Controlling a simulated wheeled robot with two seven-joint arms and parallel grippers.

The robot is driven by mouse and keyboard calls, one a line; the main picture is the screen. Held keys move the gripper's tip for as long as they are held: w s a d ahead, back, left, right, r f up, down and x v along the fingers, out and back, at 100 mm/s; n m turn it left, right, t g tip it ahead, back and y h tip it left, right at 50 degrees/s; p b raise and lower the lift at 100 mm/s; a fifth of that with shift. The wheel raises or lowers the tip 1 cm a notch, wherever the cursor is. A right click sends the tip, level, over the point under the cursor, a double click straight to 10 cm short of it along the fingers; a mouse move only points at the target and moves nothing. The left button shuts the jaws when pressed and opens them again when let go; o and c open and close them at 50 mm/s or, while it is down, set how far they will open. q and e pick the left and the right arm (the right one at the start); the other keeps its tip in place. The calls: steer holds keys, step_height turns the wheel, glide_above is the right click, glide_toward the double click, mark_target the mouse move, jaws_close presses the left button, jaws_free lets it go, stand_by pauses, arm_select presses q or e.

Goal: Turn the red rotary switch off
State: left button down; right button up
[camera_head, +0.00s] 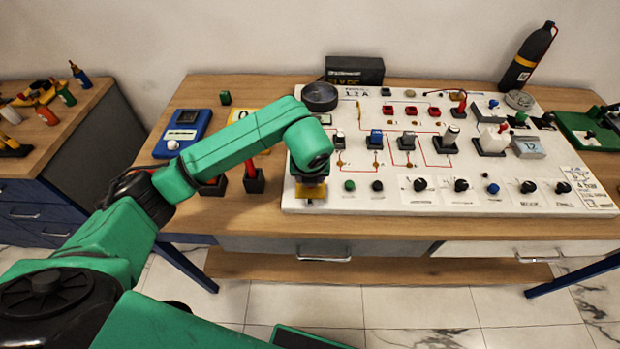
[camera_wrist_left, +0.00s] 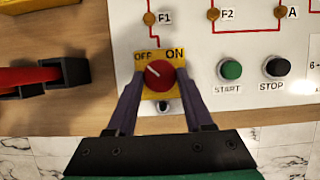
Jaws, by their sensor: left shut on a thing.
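The red rotary switch (camera_wrist_left: 160,77) sits on a yellow plate marked OFF at left and ON at right, at the near left corner of the white panel. The white mark on its knob points up and left, toward OFF. My left gripper (camera_wrist_left: 160,86) has one finger on each side of the knob and is shut on it. In the head view my left gripper (camera_head: 309,180) is over the panel's near left corner and hides the knob; part of the yellow plate (camera_head: 311,191) shows. My right gripper is not in view.
Green START (camera_wrist_left: 230,69) and black STOP (camera_wrist_left: 277,67) buttons are close to the right of the switch. A blue meter (camera_head: 184,131) lies further left. The table's front edge is just below.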

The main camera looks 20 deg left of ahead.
arm_select(q)
steer(key=shift+r, duration=0.1)
steer(key=shift+c, duration=1.5)
jaws_free()
steer(key=shift+s+r, duration=0.15)
steer(key=shift+r, duration=0.3)
steer(key=b+v, duration=0.1)
steer(key=v, duration=1.2)
steer(key=shift+s+r+b, duration=0.2)
steer(key=shift+s+b, duration=0.05)
steer(key=shift+b, duration=0.15)
steer(key=shift+d+f, duration=0.1)
